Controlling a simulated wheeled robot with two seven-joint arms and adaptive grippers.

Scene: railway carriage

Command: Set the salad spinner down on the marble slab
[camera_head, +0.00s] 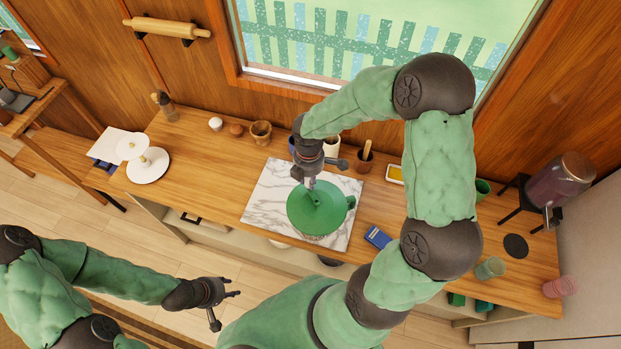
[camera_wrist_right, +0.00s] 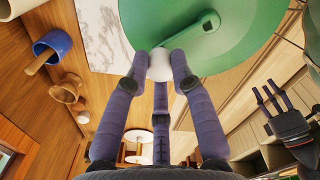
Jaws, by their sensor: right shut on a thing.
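The green salad spinner (camera_head: 318,212) is over the right part of the white veined marble slab (camera_head: 262,203) on the wooden counter. My right gripper (camera_head: 309,184) is shut on the spinner's pale knob from above; the wrist view shows the fingers (camera_wrist_right: 160,65) closed around it on the green lid (camera_wrist_right: 240,35). The marble slab also shows at the top left of the wrist view (camera_wrist_right: 103,38). I cannot tell whether the spinner's base touches the slab. My left gripper (camera_head: 227,308) is open and empty, over the floor in front of the counter.
A blue box (camera_head: 377,237) lies just right of the slab. Cups and a wooden mortar (camera_head: 261,132) stand behind it. A white tiered stand (camera_head: 147,165) is at the left; a large drink dispenser (camera_head: 558,180) is at the right. The counter left of the slab is clear.

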